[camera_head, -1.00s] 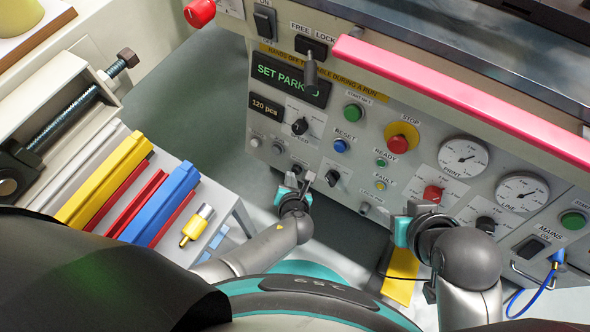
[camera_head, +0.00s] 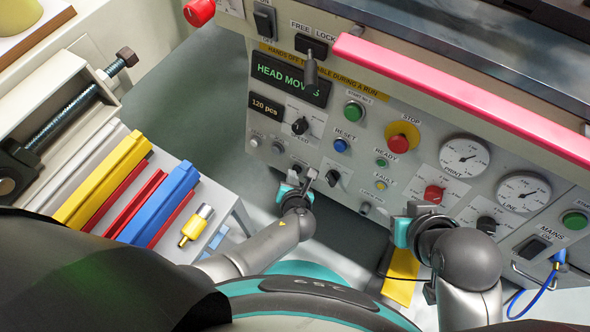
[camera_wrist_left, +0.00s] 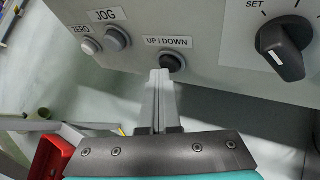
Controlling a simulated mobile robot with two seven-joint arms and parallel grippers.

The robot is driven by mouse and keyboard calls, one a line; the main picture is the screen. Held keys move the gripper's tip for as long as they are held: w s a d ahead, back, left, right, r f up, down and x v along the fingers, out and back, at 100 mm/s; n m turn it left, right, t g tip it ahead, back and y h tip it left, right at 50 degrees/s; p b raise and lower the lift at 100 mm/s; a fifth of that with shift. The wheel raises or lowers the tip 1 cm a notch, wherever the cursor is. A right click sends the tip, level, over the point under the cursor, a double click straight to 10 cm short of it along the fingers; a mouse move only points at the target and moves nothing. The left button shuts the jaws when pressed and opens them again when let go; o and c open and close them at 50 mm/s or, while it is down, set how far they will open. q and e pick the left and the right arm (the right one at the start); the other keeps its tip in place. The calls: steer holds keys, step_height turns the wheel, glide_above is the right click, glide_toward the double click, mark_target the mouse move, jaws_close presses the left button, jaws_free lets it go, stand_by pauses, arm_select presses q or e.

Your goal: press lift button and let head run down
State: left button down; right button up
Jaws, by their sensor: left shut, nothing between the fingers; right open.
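The dark UP/DOWN button (camera_wrist_left: 172,62) is on the grey panel's lower edge in the left wrist view. My left gripper (camera_wrist_left: 163,72) is shut and empty, its fingertips at or just below that button. I cannot tell for sure whether they touch it. In the head view my left gripper (camera_head: 301,178) is at the panel's lower left and hides the button. The green display (camera_head: 290,79) reads "HEAD MOVES". My right gripper (camera_head: 412,212) is open near the panel's lower right.
JOG (camera_wrist_left: 117,39) and ZERO (camera_wrist_left: 90,46) buttons lie left of my fingertips, and a SET knob (camera_wrist_left: 283,48) lies right. A red STOP button (camera_head: 402,140) is on the panel. A pink bar (camera_head: 460,100) runs above it. Coloured bars lie on the left bench.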

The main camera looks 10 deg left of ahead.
arm_select(q)
steer(key=shift+s+a+r+p, duration=0.25)
steer(key=shift+s+r+p, duration=0.1)
steer(key=shift+s+p, duration=0.35)
